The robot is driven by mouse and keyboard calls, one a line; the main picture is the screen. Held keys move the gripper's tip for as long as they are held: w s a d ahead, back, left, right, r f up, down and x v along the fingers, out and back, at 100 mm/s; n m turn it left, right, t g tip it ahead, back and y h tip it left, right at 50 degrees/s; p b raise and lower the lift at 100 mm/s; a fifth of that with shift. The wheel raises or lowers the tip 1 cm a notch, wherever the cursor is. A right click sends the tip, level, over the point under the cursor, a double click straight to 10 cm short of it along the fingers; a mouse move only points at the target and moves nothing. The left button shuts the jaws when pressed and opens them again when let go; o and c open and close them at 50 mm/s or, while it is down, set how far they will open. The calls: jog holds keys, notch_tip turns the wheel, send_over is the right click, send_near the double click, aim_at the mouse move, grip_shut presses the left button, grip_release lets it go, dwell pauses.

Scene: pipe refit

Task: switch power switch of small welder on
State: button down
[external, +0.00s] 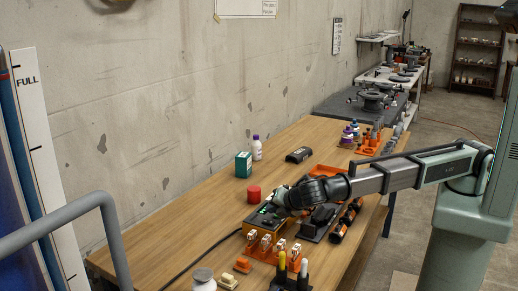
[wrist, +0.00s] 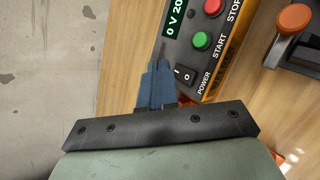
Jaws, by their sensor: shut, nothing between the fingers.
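The small welder (wrist: 207,58) is an orange-sided box with a dark control panel. In the wrist view the panel carries a lit display (wrist: 174,18), a green START button (wrist: 201,40), a red STOP button (wrist: 213,7) and the black power switch (wrist: 185,75), a rocker marked I and O. I cannot tell which side is pressed. My gripper (wrist: 158,66) is shut and empty, its blue fingers just left of the switch; contact is unclear. In the external view my gripper (external: 279,201) is over the welder (external: 262,222), hiding part of its top.
A wooden bench (external: 190,213) runs along the concrete wall. A red cylinder (external: 253,194) and a green box (external: 243,165) stand behind the welder. Orange holders with white-topped parts (external: 266,243) stand in front. A dark clamp-like tool with an orange knob (wrist: 294,18) is to the right.

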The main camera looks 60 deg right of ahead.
jog(key=shift+s+r, duration=0.15)
jog(key=shift+r, duration=0.55)
jog(key=shift+s+r, duration=0.1)
jog(key=shift+r, duration=0.6)
